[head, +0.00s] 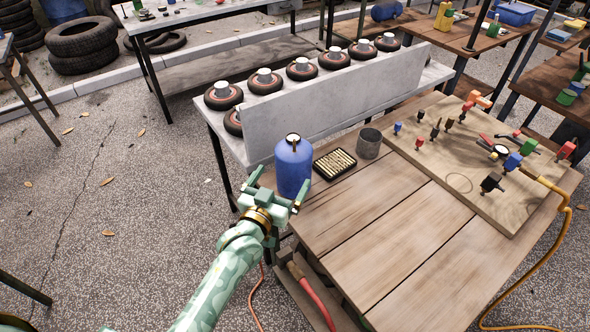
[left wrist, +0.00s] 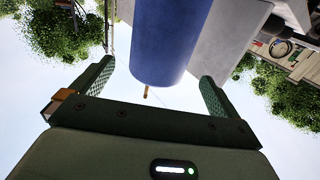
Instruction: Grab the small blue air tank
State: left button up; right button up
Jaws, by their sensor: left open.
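The small blue air tank (head: 293,168) stands upright at the left corner of the wooden table, with a dark fitting on its top. My left gripper (head: 277,190) is open at the near left side of the tank, its fingers pointing at it. In the left wrist view the tank (left wrist: 165,40) shows between and beyond the two spread fingers of the gripper (left wrist: 155,85), with a small brass-coloured tip at its end. Whether the fingers touch the tank cannot be told. My right gripper is not in view.
A black tray of brass pieces (head: 334,163) and a grey cup (head: 369,143) stand right of the tank. A grey upright panel (head: 335,100) and several wheels are behind it. A board with fittings (head: 470,185) lies at the right. The table's front planks (head: 370,240) are clear.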

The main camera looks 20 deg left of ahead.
aim_at(286, 172)
pick_arm(q)
jog(key=w, duration=0.3)
jog(key=shift+w+d+f+b, duration=0.1)
jog(key=shift+w+b, duration=0.15)
jog(key=shift+b, duration=0.1)
jog(key=w+b, duration=0.2)
jog(key=w, duration=0.3)
jog(key=shift+d, duration=0.2)
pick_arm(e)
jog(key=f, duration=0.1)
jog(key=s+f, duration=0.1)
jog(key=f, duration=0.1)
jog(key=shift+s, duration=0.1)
pick_arm(q)
jog(key=c, duration=1.3)
jog(key=shift+r, duration=0.25)
jog(key=c, duration=0.4)
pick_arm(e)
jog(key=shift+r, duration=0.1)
